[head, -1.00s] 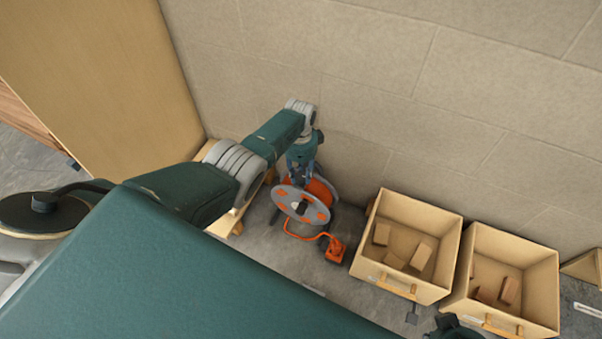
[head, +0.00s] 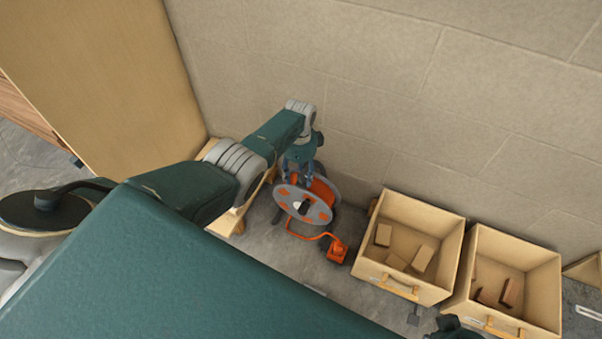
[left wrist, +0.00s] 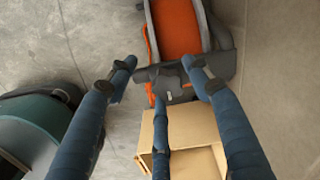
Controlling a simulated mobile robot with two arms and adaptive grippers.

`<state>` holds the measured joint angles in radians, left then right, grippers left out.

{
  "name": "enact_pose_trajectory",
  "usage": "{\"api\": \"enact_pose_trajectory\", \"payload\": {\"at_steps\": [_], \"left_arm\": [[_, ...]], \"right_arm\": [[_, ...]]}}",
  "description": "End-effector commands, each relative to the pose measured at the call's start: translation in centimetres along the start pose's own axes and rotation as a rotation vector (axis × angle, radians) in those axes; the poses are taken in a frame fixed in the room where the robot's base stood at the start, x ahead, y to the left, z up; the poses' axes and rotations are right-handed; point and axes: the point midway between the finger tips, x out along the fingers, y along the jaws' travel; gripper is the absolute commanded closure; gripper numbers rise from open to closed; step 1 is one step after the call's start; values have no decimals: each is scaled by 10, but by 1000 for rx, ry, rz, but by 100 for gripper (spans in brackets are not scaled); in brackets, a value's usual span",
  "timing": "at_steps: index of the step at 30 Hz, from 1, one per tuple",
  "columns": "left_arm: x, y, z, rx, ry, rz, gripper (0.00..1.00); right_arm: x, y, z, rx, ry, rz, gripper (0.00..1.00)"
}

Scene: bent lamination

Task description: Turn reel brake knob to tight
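The cable reel (head: 318,213) stands on the floor near the wall, with a grey round side plate, orange patches and an orange drum. A small pale and dark hub piece (head: 303,208), perhaps the brake knob, sits at the plate's middle; its setting is too small to read. My left gripper (head: 298,180) is at the reel's upper edge; contact cannot be told. In the left wrist view its blue fingers (left wrist: 158,78) are spread and hold nothing. Beyond them are the orange drum (left wrist: 175,28) and a dark grey crosspiece (left wrist: 172,88). My right gripper is not identifiable.
Two wooden boxes (head: 376,277) (head: 548,310) with brown blocks stand further right. A wooden panel (head: 105,70) rises at left. The block wall (head: 390,80) is close behind the reel.

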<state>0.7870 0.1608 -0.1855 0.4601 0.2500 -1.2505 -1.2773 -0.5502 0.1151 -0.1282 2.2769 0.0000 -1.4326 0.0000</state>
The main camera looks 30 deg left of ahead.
Motion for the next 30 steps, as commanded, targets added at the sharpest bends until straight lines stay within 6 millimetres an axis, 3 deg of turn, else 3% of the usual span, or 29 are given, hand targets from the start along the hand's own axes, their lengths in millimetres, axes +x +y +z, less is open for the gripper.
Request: {"api": "enact_pose_trajectory", "payload": {"at_steps": [8,14,24,30], "left_arm": [[-6,-2,-4,0,7,-6,50],[-24,-3,-4,0,9,-8,50],[-89,-2,0,-2,5,-9,50],[-114,-1,1,-3,4,-4,50]], "right_arm": [[0,0,0,-3,-1,0,100],[0,0,0,-1,1,0,100],[-1,0,-1,-1,2,0,100],[-1,0,-1,-1,2,0,100]]}}
